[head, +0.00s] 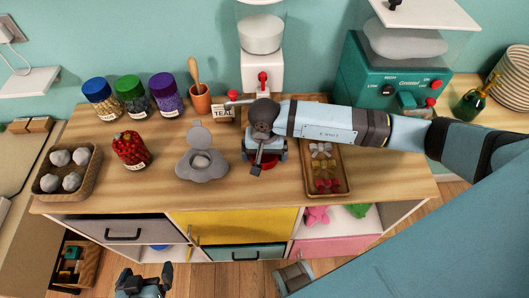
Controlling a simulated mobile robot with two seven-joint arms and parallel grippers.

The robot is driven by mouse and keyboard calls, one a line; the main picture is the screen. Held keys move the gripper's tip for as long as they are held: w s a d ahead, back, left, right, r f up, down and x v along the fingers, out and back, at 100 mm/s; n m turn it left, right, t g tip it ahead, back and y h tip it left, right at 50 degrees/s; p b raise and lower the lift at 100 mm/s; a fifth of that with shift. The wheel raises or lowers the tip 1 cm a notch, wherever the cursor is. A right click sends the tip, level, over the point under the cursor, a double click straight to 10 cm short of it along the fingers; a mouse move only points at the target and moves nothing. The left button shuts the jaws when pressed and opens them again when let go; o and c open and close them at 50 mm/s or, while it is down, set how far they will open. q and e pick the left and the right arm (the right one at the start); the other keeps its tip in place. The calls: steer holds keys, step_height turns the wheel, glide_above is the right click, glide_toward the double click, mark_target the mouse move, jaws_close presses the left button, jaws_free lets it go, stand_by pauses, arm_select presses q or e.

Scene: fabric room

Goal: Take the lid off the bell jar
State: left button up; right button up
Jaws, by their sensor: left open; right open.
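No label that I can read marks the bell jar. Three lidded jars stand at the table's back left: a blue-lidded jar (101,103), a green-lidded jar (135,101) and a purple-lidded jar (166,100). My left gripper (145,283) is open and empty, low in front of the table.
A basket (46,182) stands left, a bow tray (341,180) right. Behind are a white dispenser (262,75) and green machine (376,90).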

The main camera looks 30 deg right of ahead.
step_height(320, 180, up, 12)
steer(key=shift+b, duration=0.4)
